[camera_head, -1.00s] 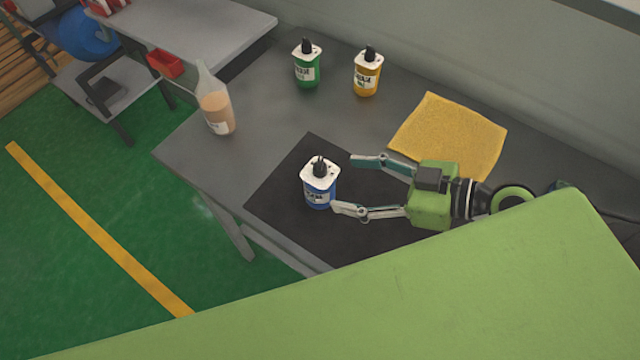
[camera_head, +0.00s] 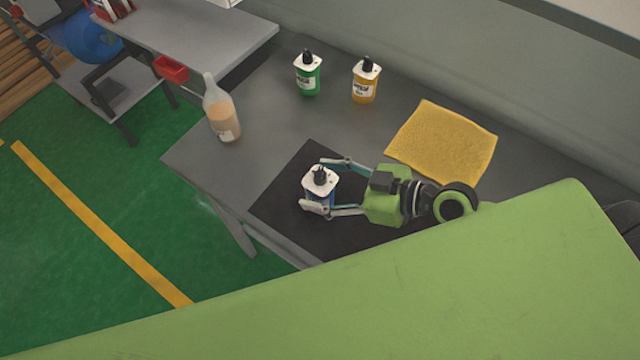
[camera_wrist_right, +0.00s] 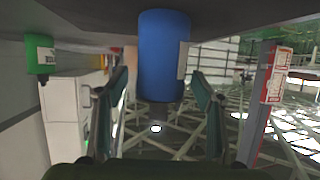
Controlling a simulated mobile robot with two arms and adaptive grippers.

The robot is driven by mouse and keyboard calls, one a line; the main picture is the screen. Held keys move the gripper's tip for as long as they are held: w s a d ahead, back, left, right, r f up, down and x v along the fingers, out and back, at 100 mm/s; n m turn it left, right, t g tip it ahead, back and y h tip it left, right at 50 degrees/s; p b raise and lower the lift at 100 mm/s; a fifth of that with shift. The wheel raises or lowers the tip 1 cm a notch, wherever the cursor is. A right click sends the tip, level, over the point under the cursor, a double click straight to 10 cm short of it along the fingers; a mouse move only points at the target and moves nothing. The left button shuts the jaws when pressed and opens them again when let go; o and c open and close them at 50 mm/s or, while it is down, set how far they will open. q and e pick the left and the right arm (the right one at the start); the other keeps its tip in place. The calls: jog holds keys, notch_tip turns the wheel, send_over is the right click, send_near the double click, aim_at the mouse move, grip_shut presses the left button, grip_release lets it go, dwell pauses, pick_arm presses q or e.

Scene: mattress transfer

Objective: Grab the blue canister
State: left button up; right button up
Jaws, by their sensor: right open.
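The blue canister (camera_head: 320,186), with a white top and a black cap, stands upright on the black mat (camera_head: 285,218) on the grey table. My right gripper (camera_head: 318,185) is open, its two fingers on either side of the canister. In the right wrist view the blue canister (camera_wrist_right: 164,55) lies between the two fingers (camera_wrist_right: 160,95), with visible gaps, so it is not clamped. Its lower part is partly hidden by the near finger in the head view. My left gripper is not in view.
A green canister (camera_head: 308,75) and a yellow canister (camera_head: 365,82) stand at the back of the table (camera_head: 270,130). A bottle of orange liquid (camera_head: 221,110) stands near the left edge. A yellow cloth (camera_head: 442,143) lies behind my right arm.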

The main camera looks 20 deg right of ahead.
jog(key=shift+w+a+f, duration=0.2)
jog(key=shift+a, duration=0.05)
jog(key=c, duration=1.5)
jog(key=shift+r, duration=0.1)
jog(key=shift+r, duration=0.1)
